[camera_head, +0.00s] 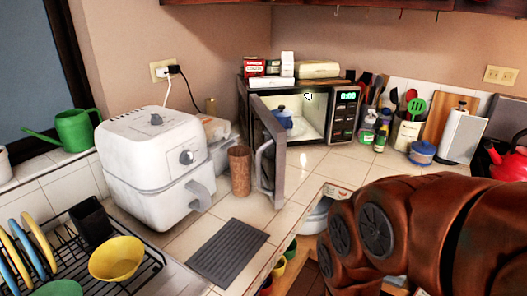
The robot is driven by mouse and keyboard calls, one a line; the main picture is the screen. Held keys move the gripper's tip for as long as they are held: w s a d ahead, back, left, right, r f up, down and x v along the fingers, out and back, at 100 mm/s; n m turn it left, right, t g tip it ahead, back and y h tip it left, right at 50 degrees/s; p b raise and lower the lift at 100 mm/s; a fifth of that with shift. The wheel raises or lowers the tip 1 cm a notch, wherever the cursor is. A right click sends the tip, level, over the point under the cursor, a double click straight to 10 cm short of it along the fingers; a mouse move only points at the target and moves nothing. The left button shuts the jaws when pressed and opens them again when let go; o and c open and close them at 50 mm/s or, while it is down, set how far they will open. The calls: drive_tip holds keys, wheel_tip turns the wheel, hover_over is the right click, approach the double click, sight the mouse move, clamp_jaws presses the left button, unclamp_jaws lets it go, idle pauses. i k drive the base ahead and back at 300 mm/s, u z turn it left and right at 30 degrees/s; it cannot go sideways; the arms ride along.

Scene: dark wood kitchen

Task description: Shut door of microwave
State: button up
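The microwave (345,108) stands in the back corner of the counter. Its door (270,150) is wide open, hinged at the left and swung out toward the front, with a handle on its left-facing side. The lit inside shows, with a blue lidded pot (282,117) in it, partly behind the door edge. My reddish-brown arm fills the lower right of the view, in front of the counter. My gripper is not in view, so its state and its place relative to the door cannot be seen.
A white air fryer (155,168) and a brown cup (240,170) stand left of the door. Boxes (287,65) sit on the microwave. Bottles, a utensil holder (407,133) and a blue jar (421,152) stand to its right.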

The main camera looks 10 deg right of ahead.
sight(268, 137)
drive_tip(key=z, duration=0.2)
drive_tip(key=k, duration=0.25)
drive_tip(key=u, duration=1.6)
drive_tip(key=i, duration=0.5)
drive_tip(key=u, duration=0.05)
